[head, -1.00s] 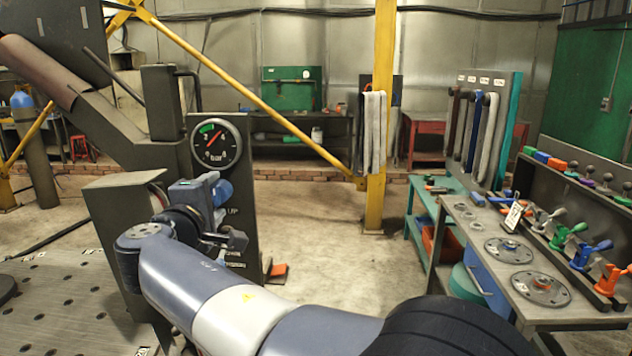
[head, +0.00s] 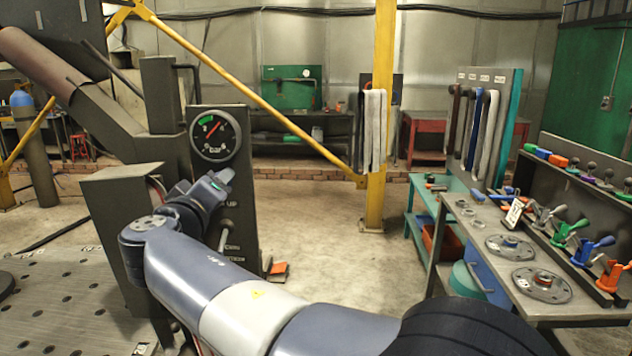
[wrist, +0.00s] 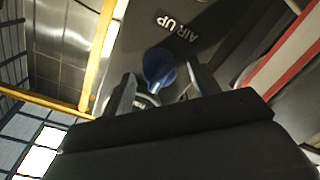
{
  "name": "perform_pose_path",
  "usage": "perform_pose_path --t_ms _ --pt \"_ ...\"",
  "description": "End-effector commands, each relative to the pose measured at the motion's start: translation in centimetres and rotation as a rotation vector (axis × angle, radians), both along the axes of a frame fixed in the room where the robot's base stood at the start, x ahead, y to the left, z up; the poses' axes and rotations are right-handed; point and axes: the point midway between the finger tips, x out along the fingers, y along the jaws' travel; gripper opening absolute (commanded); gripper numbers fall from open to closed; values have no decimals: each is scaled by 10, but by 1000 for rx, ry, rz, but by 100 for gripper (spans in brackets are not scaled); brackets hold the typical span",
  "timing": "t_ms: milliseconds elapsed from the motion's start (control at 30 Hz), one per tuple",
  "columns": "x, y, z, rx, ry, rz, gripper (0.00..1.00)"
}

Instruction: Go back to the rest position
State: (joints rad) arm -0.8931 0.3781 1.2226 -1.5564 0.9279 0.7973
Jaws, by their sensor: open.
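My gripper (head: 218,182) is beside the dark control post, below its round bar gauge (head: 215,136). The gauge's red needle points to the upper right, and a green band marks its upper left. In the wrist view my gripper (wrist: 160,82) has its two fingers apart. A blue knob (wrist: 158,66) shows between and beyond the fingertips; whether they touch it I cannot tell. An AIR UP label (wrist: 178,26) is on the dark panel above it. In the head view, a lever (head: 225,232) shows on the post beneath my wrist.
A yellow pillar (head: 376,205) stands at centre back, with a yellow diagonal brace (head: 250,93) behind the post. A workbench (head: 475,222) with flanges and coloured clamps is at right. A perforated metal table (head: 70,300) is at lower left.

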Motion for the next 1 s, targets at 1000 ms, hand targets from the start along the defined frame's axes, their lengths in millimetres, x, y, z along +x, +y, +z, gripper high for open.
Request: perform_pose_path --t_ms 1000 --pt "0 -1 1 560 -44 0 58"
